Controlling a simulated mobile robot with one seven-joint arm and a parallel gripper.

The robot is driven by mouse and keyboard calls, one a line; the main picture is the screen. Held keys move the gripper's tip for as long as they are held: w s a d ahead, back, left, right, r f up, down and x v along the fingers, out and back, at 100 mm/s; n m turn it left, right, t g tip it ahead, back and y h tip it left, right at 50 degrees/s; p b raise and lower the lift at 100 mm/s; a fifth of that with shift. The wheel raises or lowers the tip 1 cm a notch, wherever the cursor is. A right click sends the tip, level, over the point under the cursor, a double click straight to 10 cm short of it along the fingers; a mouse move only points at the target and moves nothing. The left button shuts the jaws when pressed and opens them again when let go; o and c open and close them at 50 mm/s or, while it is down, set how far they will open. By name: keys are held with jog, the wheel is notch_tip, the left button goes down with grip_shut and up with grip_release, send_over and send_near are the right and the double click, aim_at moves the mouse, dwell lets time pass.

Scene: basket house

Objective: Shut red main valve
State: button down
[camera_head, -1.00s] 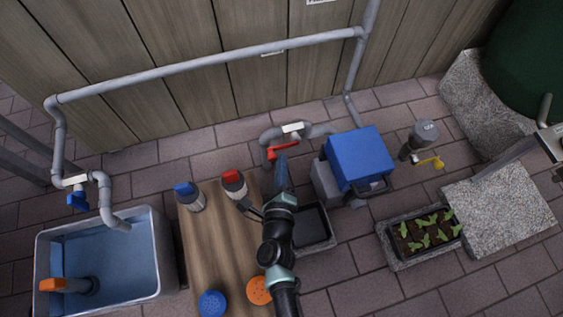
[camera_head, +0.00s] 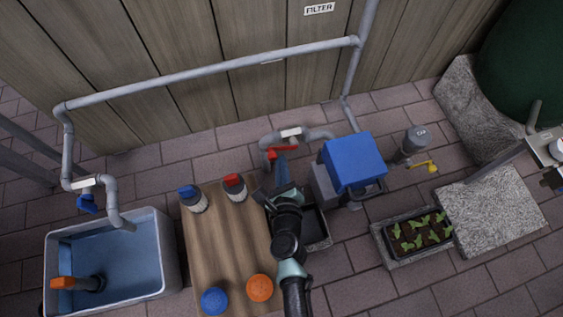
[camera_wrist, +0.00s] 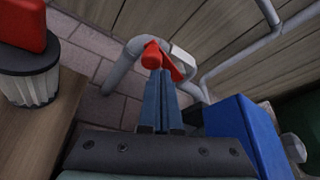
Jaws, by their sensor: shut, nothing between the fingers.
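The red valve handle (camera_head: 283,149) sits on the grey pipe loop (camera_head: 268,139) by the fence, below a white tag (camera_head: 291,132). In the head view it lies mostly crosswise, its right end slightly higher. In the wrist view the red handle (camera_wrist: 151,53) shows just beyond my fingertips, with part of it slanting down to the right. My gripper (camera_head: 281,160) is shut and empty. Its blue-grey fingers (camera_wrist: 160,75) are together right at the handle and hide part of it. I cannot tell whether they touch it.
A blue box (camera_head: 357,160) stands close on the right. A black tray (camera_head: 314,226) lies under my arm. A wooden table (camera_head: 228,240) with red-topped (camera_head: 234,186) and blue-topped (camera_head: 191,197) containers is left. A blue-handled valve (camera_head: 87,203) hangs above the basin (camera_head: 165,250). A yellow-handled tap (camera_head: 424,166) is right.

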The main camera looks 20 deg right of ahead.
jog(key=shift+w+d+r+m+y+p, duration=0.1)
jog(key=shift+d+r+m+y+p, duration=0.3)
jog(key=shift+r+m+y+p, duration=0.45)
jog(key=shift+d+r+m+y+p, duration=0.3)
jog(key=shift+d+m+y+p, duration=0.25)
jog(key=shift+m+p, duration=0.3)
jog(key=shift+d+r+m+y+p, duration=0.3)
jog(key=shift+d+m+y+p, duration=0.25)
jog(key=shift+m+p, duration=0.3)
jog(key=shift+d+r+m+y+p, duration=0.3)
jog(key=shift+d+m+y+p, duration=0.1)
jog(key=shift+m+y+p, duration=0.35)
jog(key=shift+d, duration=0.1)
jog(key=shift+d+p, duration=0.3)
jog(key=shift+p, duration=0.2)
dwell(0.9)
